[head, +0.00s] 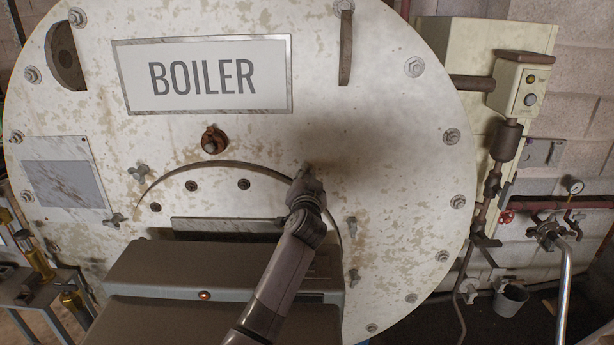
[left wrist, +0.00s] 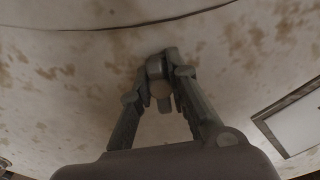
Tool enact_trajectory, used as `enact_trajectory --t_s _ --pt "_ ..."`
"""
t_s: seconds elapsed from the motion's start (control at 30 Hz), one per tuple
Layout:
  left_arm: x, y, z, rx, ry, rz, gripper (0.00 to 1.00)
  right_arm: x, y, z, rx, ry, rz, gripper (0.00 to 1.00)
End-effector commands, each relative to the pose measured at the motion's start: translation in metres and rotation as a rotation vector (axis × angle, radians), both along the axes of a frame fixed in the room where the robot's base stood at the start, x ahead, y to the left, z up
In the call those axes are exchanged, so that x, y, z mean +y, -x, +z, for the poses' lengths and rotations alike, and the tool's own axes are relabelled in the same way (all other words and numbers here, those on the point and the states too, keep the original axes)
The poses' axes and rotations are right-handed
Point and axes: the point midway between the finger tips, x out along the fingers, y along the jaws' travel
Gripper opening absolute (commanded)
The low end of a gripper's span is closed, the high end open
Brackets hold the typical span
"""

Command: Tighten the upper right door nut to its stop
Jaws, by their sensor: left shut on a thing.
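The boiler's round door (head: 222,190) shows as an arc low on the pale, stained boiler front. My left gripper (head: 306,172) is at the door's upper right edge. In the left wrist view my left gripper (left wrist: 160,72) is shut on the upper right door nut (left wrist: 156,68), a small dark metal piece with a wing pointing down. In the head view the gripper hides most of that nut. Other wing nuts sit around the door: upper left (head: 142,172), left (head: 115,220), right (head: 352,226) and lower right (head: 354,277). My right gripper is not in view.
The BOILER sign (head: 203,76) is above the door. A rusty fitting (head: 213,140) sticks out left of my gripper. Pipes, a gauge (head: 575,186) and a bucket (head: 510,299) are at the right.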

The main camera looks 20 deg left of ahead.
Motion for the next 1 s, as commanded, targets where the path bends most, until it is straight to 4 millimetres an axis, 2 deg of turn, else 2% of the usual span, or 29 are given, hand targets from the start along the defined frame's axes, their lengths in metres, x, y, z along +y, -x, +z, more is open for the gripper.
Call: enact_trajectory --t_s 0.23,0.7,0.73,1.0 --pt "-0.0001 0.0000 -0.0001 0.017 -0.060 0.000 0.00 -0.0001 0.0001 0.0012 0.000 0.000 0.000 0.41" --pt "-0.0004 0.0000 0.0002 0.018 -0.070 -0.001 0.00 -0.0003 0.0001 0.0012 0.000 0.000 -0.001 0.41" --pt "-0.0004 0.0000 0.0003 0.018 -0.070 -0.001 0.18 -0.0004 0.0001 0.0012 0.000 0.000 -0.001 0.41" --pt "0.0001 -0.0001 0.0014 0.017 -0.069 -0.001 0.36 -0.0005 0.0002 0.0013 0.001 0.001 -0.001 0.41"
